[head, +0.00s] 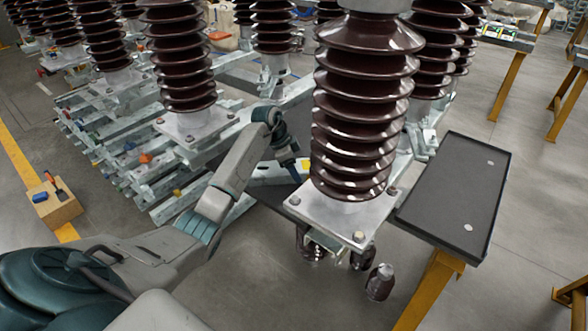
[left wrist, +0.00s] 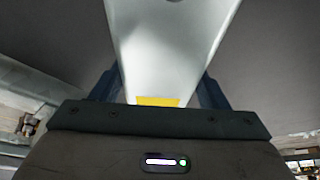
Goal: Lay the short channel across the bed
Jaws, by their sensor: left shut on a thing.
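My left gripper (head: 295,175) is shut on a short, pale grey metal channel. The channel (left wrist: 170,50) fills the middle of the left wrist view, with a yellow label (left wrist: 157,101) near the jaws. The dark blue fingers stand on both sides of it. In the head view the gripper points down behind the large brown insulator, and a pale bar with a yellow mark (head: 306,165) shows beside it. The insulator partly hides this area. A bed of galvanised channels (head: 150,165) lies to the left. My right gripper is out of view.
The brown ribbed insulator (head: 358,110) on its square plate (head: 335,212) stands close to my left forearm. More insulators stand behind. A dark tray table (head: 455,190) is at right. A wooden block with tools (head: 56,207) sits on the floor at left.

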